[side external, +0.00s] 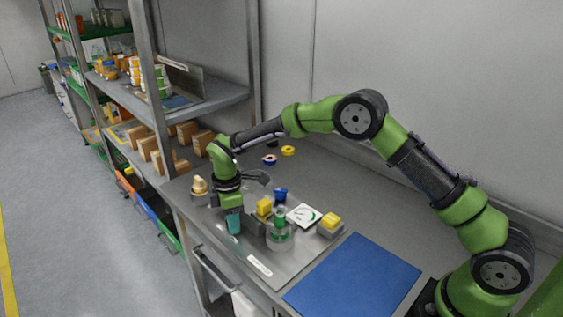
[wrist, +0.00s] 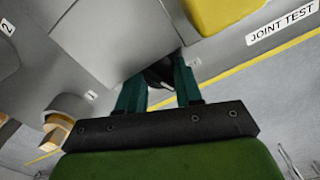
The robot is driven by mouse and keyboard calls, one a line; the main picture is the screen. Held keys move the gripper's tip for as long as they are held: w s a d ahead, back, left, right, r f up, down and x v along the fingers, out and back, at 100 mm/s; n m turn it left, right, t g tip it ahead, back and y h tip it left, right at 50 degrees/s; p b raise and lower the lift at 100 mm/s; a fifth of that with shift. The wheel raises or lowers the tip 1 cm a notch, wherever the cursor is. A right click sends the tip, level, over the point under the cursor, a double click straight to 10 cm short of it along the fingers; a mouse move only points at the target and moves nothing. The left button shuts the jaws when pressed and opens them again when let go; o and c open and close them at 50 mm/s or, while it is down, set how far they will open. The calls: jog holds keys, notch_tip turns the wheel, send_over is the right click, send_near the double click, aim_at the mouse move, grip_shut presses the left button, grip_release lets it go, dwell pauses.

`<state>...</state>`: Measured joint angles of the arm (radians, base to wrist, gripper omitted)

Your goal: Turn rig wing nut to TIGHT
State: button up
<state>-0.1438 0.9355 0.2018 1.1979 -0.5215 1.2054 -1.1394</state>
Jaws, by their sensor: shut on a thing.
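My gripper (side external: 234,224) points down at the left part of the bench fixture, beside a yellow-topped block. In the wrist view its two teal fingers (wrist: 159,76) stand apart on either side of a small dark part (wrist: 160,73), which seems to be the wing nut. The fingers hide most of it, so I cannot read its angle or any TIGHT mark. A grey block (wrist: 112,38) lies just beyond the fingers. In the side view the nut is hidden by my gripper. A clear cylinder with green inside (side external: 280,237) stands to the right.
A white dial (side external: 304,215) and yellow-topped blocks (side external: 331,219) stand to the right of my gripper. An orange-tan piece (side external: 200,185) is close on its left. A blue mat (side external: 352,275) lies clear at the front. A shelf with cartons (side external: 150,148) stands behind left.

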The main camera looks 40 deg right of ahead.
jog(key=o, duration=1)
jog(key=shift+o, duration=0.2)
jog(key=shift+d, duration=0.1)
jog(key=n, duration=0.3)
jog(key=shift+n, duration=0.4)
notch_tip(320, 180, up, 17)
jog(key=s+d+r+m+t, duration=0.1)
jog(key=s+d+m, duration=0.1)
jog(key=s+m, duration=0.4)
jog(key=s+d+r+m+t+y, duration=0.1)
jog(key=s+d+r+m+t, duration=0.1)
jog(key=s+m, duration=0.4)
jog(key=s+d+r+m+t, duration=0.1)
jog(key=s+d+r+m, duration=0.1)
jog(key=s+d+m, duration=0.2)
jog(key=shift+s+m+t+y, duration=0.35)
jog(key=shift+s+m, duration=1.25)
jog(key=shift+s, duration=1.7)
